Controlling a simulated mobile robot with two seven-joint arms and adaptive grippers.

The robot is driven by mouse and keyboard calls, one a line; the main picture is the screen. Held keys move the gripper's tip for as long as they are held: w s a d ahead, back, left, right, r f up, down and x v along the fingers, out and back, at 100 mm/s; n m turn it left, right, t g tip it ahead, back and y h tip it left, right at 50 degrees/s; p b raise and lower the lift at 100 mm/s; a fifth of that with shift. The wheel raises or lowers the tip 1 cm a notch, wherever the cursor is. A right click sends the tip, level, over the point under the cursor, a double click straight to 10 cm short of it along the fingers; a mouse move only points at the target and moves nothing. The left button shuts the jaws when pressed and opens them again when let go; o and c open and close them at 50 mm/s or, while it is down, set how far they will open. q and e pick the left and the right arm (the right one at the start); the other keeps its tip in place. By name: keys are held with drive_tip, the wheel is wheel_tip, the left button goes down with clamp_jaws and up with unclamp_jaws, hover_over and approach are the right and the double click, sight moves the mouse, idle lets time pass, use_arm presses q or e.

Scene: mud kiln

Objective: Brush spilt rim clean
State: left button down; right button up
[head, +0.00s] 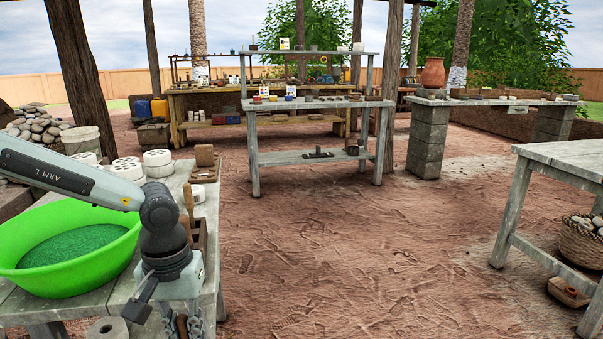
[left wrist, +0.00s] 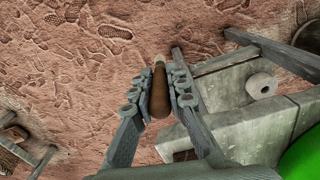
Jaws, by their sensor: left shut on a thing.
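My left gripper (head: 182,326) hangs at the front right edge of the near table, partly cut off by the bottom of the head view. In the left wrist view my left gripper (left wrist: 160,78) is shut on a brown wooden handle (left wrist: 159,98), above bare ground beside the table. A green basin (head: 25,230) holding dark green material stands on the near table, left of the gripper. It shows in part in the left wrist view (left wrist: 304,155). No spill on a rim can be made out. My right gripper is not in view.
A grey cylinder with a hole (head: 108,329) stands at the table's front. White round moulds (head: 128,168) and a wooden tool holder (head: 199,236) stand behind. Other worktables (head: 310,104) stand farther back, another (head: 570,155) at right. The ground between is clear.

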use_arm(q)
drive_tip(key=shift+w+a+f+m, duration=0.2)
drive_tip(key=shift+w+a+m, duration=0.15)
drive_tip(key=shift+w, duration=0.25)
drive_tip(key=a+r+n, duration=0.2)
drive_tip(key=a+r, duration=0.1)
drive_tip(key=a, duration=0.5)
drive_tip(key=a+r+n, duration=0.2)
drive_tip(key=a+r, duration=0.1)
drive_tip(key=a, duration=0.6)
drive_tip(key=s+a+f+n, duration=0.3)
drive_tip(key=s+a, duration=0.4)
drive_tip(key=a, duration=0.3)
drive_tip(key=shift+s+a+f, duration=0.15)
drive_tip(key=shift+s+f, duration=0.2)
drive_tip(key=shift+f, duration=0.4)
drive_tip(key=shift+f+n, duration=0.1)
drive_tip(key=shift+n, duration=0.15)
